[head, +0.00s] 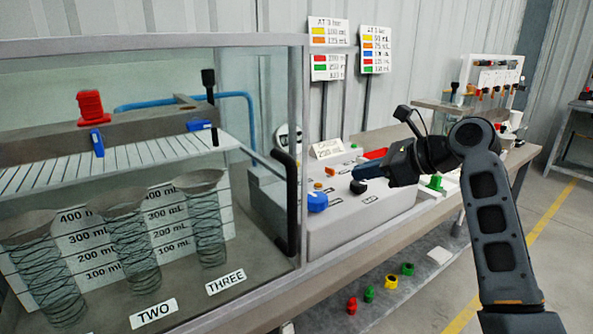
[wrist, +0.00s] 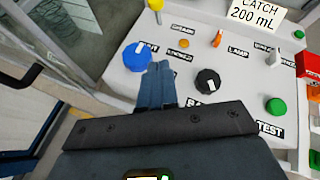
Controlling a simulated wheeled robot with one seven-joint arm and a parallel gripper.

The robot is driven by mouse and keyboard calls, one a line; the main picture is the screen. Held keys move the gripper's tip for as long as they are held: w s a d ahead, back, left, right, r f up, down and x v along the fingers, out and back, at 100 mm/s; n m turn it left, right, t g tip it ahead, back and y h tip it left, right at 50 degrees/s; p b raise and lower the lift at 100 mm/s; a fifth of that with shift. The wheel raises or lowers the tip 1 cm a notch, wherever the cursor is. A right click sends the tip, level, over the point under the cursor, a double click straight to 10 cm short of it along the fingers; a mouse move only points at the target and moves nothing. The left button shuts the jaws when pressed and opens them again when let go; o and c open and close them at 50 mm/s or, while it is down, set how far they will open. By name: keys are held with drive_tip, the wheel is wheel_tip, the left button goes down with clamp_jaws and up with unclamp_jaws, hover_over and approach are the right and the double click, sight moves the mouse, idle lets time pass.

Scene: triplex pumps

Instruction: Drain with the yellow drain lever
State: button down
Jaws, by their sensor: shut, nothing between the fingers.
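A small lever with a yellow top (wrist: 155,5) stands at the top edge of the wrist view, partly cut off, left of a label that seems to read DRAIN (wrist: 183,27). I cannot make this lever out clearly in the head view. My gripper (wrist: 158,68) is shut and empty, its blue fingers over the grey control panel (wrist: 230,75). In the wrist view the fingertips lie between the blue knob (wrist: 137,56) and the black knob (wrist: 207,81), below the lever and apart from it. In the head view my gripper (head: 358,172) reaches over the panel from the right.
An orange button (wrist: 184,43), an orange lever (wrist: 217,38) and a green knob (wrist: 276,106) crowd the panel. A sign (head: 328,148) stands behind. The glass tank (head: 300,130) with coiled cylinders is at the left. Several coloured fittings (head: 369,294) lie on the lower shelf.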

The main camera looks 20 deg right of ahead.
drive_tip(key=x, duration=0.3)
drive_tip(key=r+x, duration=0.1)
drive_tip(key=x, duration=0.5)
drive_tip(key=shift+w+a+r, duration=0.15)
drive_tip(key=shift+w+a, duration=0.15)
drive_tip(key=shift+w+a+r, duration=0.25)
drive_tip(key=shift+w+a, duration=0.5)
drive_tip(key=shift+w+a+r, duration=0.25)
drive_tip(key=shift+w+a, duration=0.45)
drive_tip(key=shift+r, duration=0.1)
